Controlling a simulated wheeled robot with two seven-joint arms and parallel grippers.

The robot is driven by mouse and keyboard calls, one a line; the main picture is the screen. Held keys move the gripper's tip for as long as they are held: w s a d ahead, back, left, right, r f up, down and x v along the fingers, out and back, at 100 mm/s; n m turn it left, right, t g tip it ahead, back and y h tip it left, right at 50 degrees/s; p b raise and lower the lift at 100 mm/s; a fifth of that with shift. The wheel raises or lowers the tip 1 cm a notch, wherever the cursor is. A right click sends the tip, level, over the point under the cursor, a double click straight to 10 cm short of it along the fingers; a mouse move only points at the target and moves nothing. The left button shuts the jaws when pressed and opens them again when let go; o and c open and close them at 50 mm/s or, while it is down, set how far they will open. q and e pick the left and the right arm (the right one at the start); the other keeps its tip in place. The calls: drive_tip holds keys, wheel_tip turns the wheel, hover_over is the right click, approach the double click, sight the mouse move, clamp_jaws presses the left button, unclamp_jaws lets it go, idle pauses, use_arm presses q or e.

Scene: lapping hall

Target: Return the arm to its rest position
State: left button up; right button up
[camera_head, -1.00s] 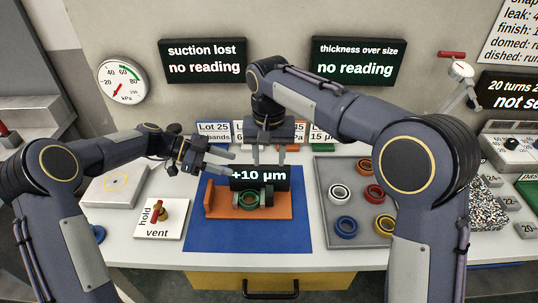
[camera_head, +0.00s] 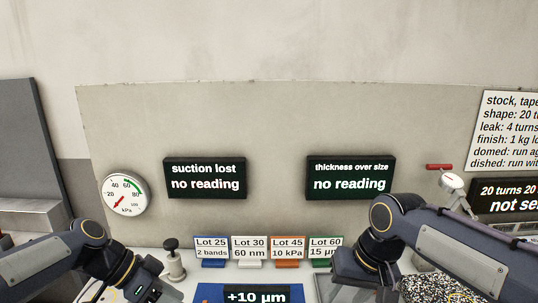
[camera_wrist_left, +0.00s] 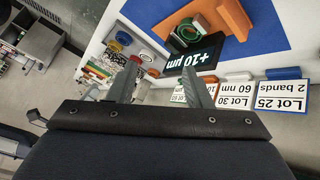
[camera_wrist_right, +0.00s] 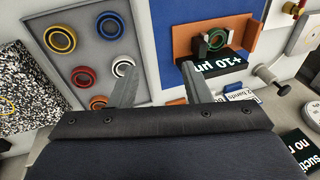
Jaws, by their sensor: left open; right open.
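My left arm shows at the lower left of the head view, and its fingers are below the frame there. In the left wrist view my left gripper (camera_wrist_left: 161,82) has its two fingers apart with nothing between them. My right arm comes in from the right of the head view. In the right wrist view my right gripper (camera_wrist_right: 157,92) is open and empty, above the bench near the grey tray (camera_wrist_right: 143,60). A green ring (camera_wrist_right: 216,40) sits in the orange fixture (camera_wrist_right: 183,45) behind the +10 µm display (camera_wrist_right: 212,65). The ring also shows in the left wrist view (camera_wrist_left: 190,30).
Lot cards, including Lot 25 (camera_head: 212,247), stand along the back of the bench. Two wall screens read "suction lost" (camera_head: 205,177) and "thickness over size" (camera_head: 350,177). A round gauge (camera_head: 125,195) hangs at left. Several coloured rings lie in the grey tray.

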use_arm(q)
drive_tip(key=s+a+f+n+t+y, duration=0.1)
drive_tip(key=s+n+t+y, duration=0.1)
drive_tip(key=s+n, duration=0.4)
drive_tip(key=s+a+f+n+t+y+p, duration=0.1)
drive_tip(key=s+n, duration=0.4)
drive_tip(key=s, duration=0.8)
drive_tip(key=shift+f+n+t+y, duration=0.4)
drive_tip(key=shift+f+t+y, duration=0.2)
drive_tip(key=shift+f+y, duration=0.15)
use_arm(e)
drive_tip(key=s+d+f+t, duration=0.2)
drive_tip(key=s+f, duration=0.1)
drive_tip(key=s, duration=0.6)
drive_tip(key=s+d+f+m+t+y, duration=0.1)
drive_tip(key=s+d+f+t, duration=0.1)
drive_tip(key=s, duration=0.7)
drive_tip(key=shift+s+d+f, duration=0.15)
drive_tip(key=shift+d+f, duration=0.25)
drive_tip(key=shift+d, duration=0.45)
